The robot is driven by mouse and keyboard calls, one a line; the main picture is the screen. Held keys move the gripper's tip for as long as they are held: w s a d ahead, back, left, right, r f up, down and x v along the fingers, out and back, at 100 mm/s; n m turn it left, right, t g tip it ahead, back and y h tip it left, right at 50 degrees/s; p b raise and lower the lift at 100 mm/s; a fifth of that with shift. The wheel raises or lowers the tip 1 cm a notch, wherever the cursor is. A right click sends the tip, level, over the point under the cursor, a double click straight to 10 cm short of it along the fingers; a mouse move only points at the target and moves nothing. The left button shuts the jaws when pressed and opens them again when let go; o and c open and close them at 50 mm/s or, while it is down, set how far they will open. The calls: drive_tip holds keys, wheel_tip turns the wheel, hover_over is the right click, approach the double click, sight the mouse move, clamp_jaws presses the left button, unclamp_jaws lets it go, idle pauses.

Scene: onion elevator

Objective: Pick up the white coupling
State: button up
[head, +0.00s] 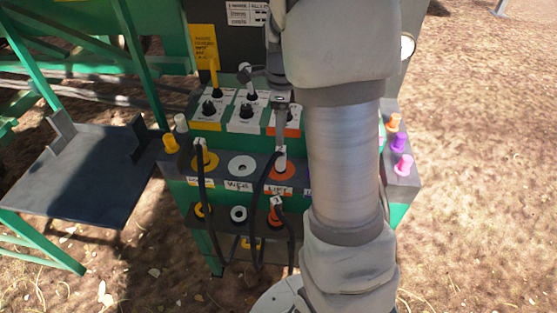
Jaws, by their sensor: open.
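A small white piece (281,165) with a dark hose sits at the orange ring (291,170) on the green console, above the "LIFT" label. A separate white cylinder (181,123) stands at the console's left end. I cannot tell which is the white coupling. My gripper (276,112) is above the console face, partly hidden behind my arm. It is open, with a grey finger reaching down close to the white piece at the orange ring. I cannot tell whether they touch.
An empty-looking white ring (241,167) and a yellow ring (204,161) lie left of the orange one. Dark hoses (256,225) hang in front. Black knobs and a yellow lever (214,77) stand above. A dark shelf (78,170) is at left; coloured caps (399,142) are at right.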

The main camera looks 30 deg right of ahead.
sight(281, 160)
wheel_tip(281, 160, down, 6)
drive_tip(key=shift+f+b, duration=0.1)
drive_tip(key=shift+b, duration=0.35)
wheel_tip(281, 160, down, 6)
drive_tip(key=shift+s+a+r+b, duration=0.15)
drive_tip(key=shift+r+b, duration=0.1)
drive_tip(key=shift+b, duration=0.35)
clamp_jaws()
drive_tip(key=shift+r, duration=0.1)
